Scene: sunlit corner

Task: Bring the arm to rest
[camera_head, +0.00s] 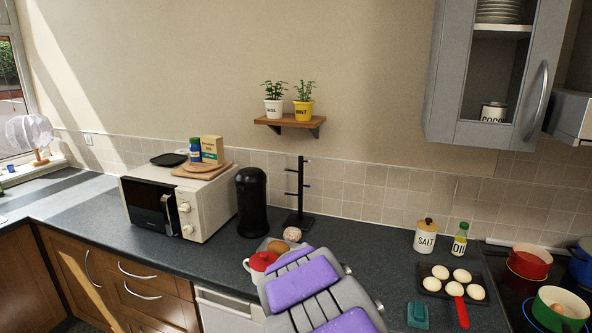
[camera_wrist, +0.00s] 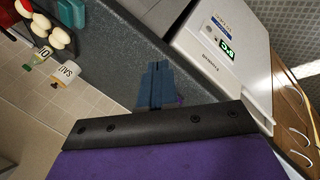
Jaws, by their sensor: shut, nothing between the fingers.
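My gripper (camera_wrist: 157,68) shows in the wrist view as two dark blue fingers closed together, with nothing between them. It points over the dark worktop (camera_wrist: 120,45), beside the white appliance front (camera_wrist: 220,60). I cannot tell its height above the worktop. In the head view my purple and grey arm rises from the bottom edge at the middle, over the worktop, and the gripper itself cannot be made out.
The microwave (camera_head: 175,203) and black canister (camera_head: 251,195) are left. The tray of eggs (camera_head: 428,282), salt jar (camera_head: 425,240), oil bottle (camera_head: 460,241) and pots (camera_head: 528,262) are right.

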